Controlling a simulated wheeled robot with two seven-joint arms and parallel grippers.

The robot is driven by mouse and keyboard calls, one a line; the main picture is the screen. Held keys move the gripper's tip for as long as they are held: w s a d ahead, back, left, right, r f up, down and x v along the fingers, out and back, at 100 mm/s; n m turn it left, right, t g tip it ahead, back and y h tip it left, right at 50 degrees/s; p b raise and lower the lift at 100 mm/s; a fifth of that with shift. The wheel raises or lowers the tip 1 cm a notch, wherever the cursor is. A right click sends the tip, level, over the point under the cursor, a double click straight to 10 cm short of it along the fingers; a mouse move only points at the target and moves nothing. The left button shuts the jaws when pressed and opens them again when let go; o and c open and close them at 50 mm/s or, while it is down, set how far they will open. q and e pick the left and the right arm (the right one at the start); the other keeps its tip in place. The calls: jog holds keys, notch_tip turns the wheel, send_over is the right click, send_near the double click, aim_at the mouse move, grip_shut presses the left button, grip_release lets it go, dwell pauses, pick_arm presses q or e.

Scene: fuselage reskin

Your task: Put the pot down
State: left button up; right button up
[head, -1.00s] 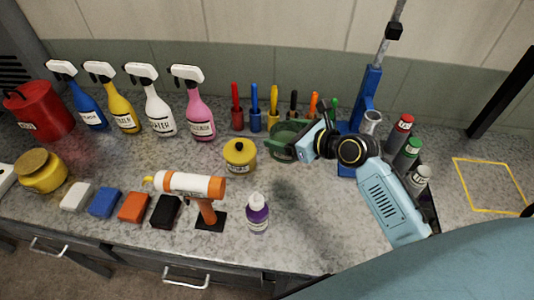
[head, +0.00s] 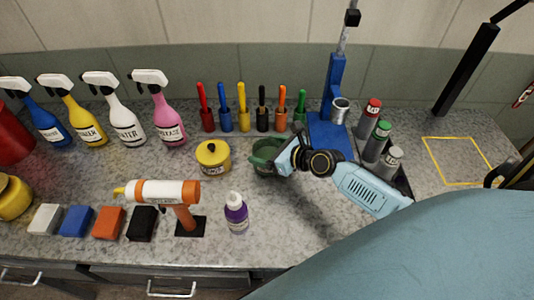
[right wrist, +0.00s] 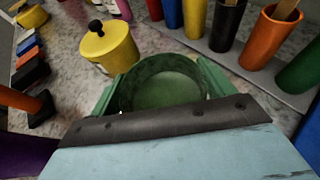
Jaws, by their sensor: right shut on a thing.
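A round green pot (head: 265,152) is at my right gripper (head: 272,160), just right of a yellow lidded tin. My right gripper is shut on the pot. In the right wrist view the open pot (right wrist: 165,88) stands upright in front of the gripper, with a green strip on each side of it. Its base is hidden, so I cannot tell whether it touches the counter. My left gripper is not in view.
The yellow tin (head: 212,157) is close on the left. Coloured holders (head: 243,115) stand behind; a blue stand (head: 332,100) and spray cans (head: 380,140) are to the right. A purple bottle (head: 237,213) is in front. A yellow outline (head: 456,181) surrounds bare counter (head: 457,160) at far right.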

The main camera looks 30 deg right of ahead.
jog(key=shift+f, duration=0.2)
jog(key=shift+f, duration=0.2)
jog(key=o, duration=1.4)
jog(key=shift+r, duration=0.2)
jog(key=p+v, duration=0.1)
jog(key=v, duration=1.1)
jog(key=shift+d+f, duration=0.1)
jog(key=shift+f, duration=0.05)
